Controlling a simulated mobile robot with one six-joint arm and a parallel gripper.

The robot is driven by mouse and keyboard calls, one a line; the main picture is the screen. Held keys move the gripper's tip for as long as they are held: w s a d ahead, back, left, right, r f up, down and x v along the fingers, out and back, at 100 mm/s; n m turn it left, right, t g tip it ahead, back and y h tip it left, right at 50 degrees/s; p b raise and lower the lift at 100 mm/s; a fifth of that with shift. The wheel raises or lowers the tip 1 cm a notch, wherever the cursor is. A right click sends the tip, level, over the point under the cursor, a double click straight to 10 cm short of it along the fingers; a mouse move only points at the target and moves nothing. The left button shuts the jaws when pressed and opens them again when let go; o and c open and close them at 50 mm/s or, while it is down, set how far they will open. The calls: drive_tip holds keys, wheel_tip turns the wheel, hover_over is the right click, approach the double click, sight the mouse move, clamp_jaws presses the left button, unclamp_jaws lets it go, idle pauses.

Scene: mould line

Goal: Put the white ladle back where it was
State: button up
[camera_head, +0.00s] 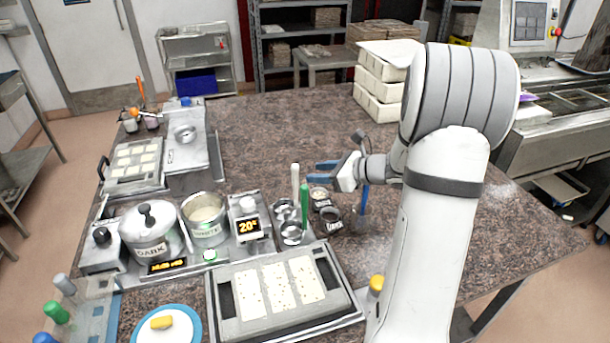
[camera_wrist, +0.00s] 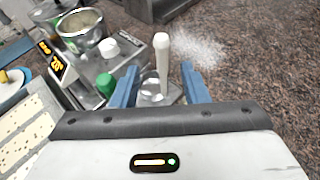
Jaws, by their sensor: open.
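The white ladle (camera_head: 295,180) has its pale handle standing upright in a small metal holder beside the green-handled ladle (camera_head: 304,208). In the wrist view, the white ladle's handle (camera_wrist: 162,58) appears between my blue fingers, and its lower end is at a metal cup. My gripper (camera_head: 322,172) is open and empty, to the right of the white handle in the head view and apart from it. The wrist view shows both fingers of my gripper (camera_wrist: 160,84) spread. I cannot tell how far ahead the handle is. The ladle's bowl is hard to make out.
The pot marked WHITE (camera_head: 205,218) and a lit display (camera_head: 249,226) stand left of the holder. A tray with a white-filled mould (camera_head: 330,297) lies in front. Small dark cups (camera_head: 331,216) sit to the right. The counter (camera_head: 262,120) behind is clear.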

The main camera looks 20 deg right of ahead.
drive_tip(key=v, duration=0.5)
drive_tip(key=s+a+r+n+g+h, duration=0.2)
drive_tip(key=s+a+n+g, duration=0.5)
drive_tip(key=s+a+n, duration=0.5)
drive_tip(key=s+n+h, duration=0.7)
drive_tip(key=s+n, duration=0.4)
drive_tip(key=n, duration=0.3)
drive_tip(key=shift+s+a+r+n, duration=0.25)
drive_tip(key=shift+a+r+n, duration=0.15)
drive_tip(key=shift+a, duration=0.05)
drive_tip(key=shift+c, duration=0.5)
